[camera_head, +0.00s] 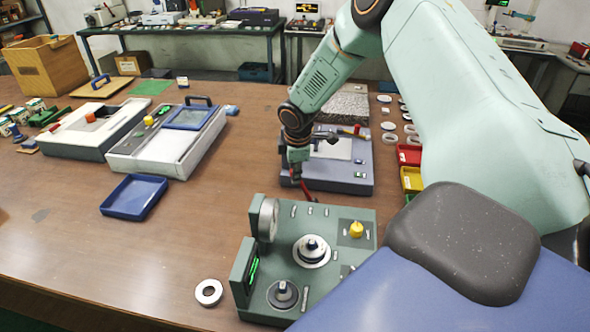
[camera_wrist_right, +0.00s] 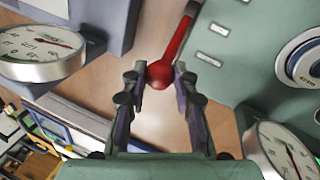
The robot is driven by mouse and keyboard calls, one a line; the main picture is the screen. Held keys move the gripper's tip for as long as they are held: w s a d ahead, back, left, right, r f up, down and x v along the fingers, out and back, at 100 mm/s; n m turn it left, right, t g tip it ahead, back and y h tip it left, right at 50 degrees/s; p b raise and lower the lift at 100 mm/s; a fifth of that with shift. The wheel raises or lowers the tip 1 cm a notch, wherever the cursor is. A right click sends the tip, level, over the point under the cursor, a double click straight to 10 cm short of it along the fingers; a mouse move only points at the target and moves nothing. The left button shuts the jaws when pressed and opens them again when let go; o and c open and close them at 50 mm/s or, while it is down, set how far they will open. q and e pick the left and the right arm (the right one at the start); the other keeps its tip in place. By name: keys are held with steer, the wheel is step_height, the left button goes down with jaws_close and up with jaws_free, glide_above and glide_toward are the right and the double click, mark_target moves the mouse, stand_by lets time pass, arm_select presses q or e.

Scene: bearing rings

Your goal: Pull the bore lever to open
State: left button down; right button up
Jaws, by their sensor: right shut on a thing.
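The bore lever (camera_head: 306,191) is a thin red lever at the back edge of the green bearing machine (camera_head: 343,226). In the right wrist view the red lever (camera_wrist_right: 181,38) slants up from a round red knob (camera_wrist_right: 159,75). My left gripper is not in view.
The green machine carries a round dial (camera_head: 269,219), a yellow knob (camera_head: 356,230) and two round seats. A grey-blue device (camera_head: 335,178) stands close behind. A loose metal ring (camera_head: 208,292) and a blue tray (camera_head: 120,196) lie left. Open table lies between them.

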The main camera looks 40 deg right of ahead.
steer(key=shift+r, duration=0.25)
jaws_close()
steer(key=shift+w, duration=0.1)
